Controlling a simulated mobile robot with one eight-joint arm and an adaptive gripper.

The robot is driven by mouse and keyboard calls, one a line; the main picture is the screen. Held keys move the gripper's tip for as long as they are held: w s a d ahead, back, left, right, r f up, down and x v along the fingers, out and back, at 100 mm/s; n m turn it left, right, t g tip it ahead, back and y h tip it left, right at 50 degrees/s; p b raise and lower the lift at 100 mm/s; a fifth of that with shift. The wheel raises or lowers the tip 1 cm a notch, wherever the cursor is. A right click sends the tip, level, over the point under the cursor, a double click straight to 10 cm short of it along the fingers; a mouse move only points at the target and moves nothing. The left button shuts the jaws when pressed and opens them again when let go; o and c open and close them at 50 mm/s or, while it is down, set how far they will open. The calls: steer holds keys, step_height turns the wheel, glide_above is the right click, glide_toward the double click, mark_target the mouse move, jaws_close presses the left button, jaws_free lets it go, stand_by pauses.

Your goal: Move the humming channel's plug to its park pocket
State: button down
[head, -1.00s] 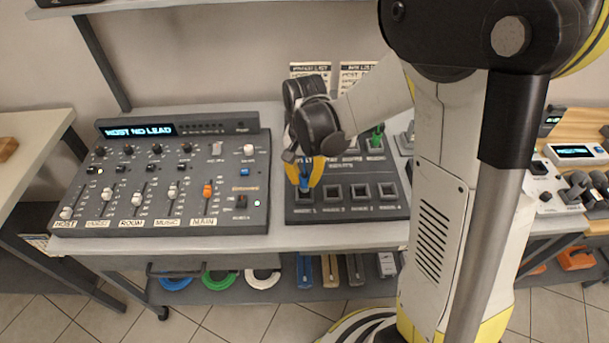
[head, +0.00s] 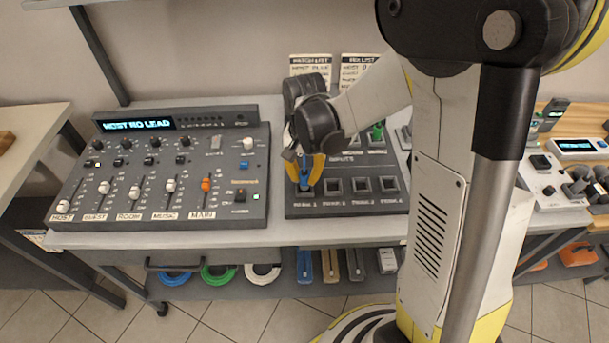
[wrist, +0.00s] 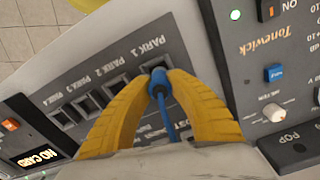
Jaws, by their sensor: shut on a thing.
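My gripper (head: 305,178) is shut on the blue plug (wrist: 158,82), its yellow fingers on either side of it. A blue lead (wrist: 172,122) runs back from the plug between the fingers. The plug is at the PARK 1 pocket (wrist: 152,64), at the left end of the front row on the dark panel (head: 345,207). Its tip is at the opening, and I cannot tell how deep it sits. The other park pockets (head: 361,185) look empty. The mixer display (head: 138,125) reads "HOST NO LEAD".
A green plug (head: 377,132) stands in the panel's back row, partly behind my arm. The mixer (head: 160,200), with several faders, stands close left of the panel. Two printed lists (head: 310,67) are at the wall.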

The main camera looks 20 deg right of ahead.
mark_target(305, 173)
steer(key=shift+f+b, duration=0.65)
stand_by(0.8)
steer(key=c, duration=1.6)
jaws_free()
steer(key=shift+r, duration=0.1)
steer(key=shift+r+p, duration=4.2)
steer(key=shift+r, duration=1.3)
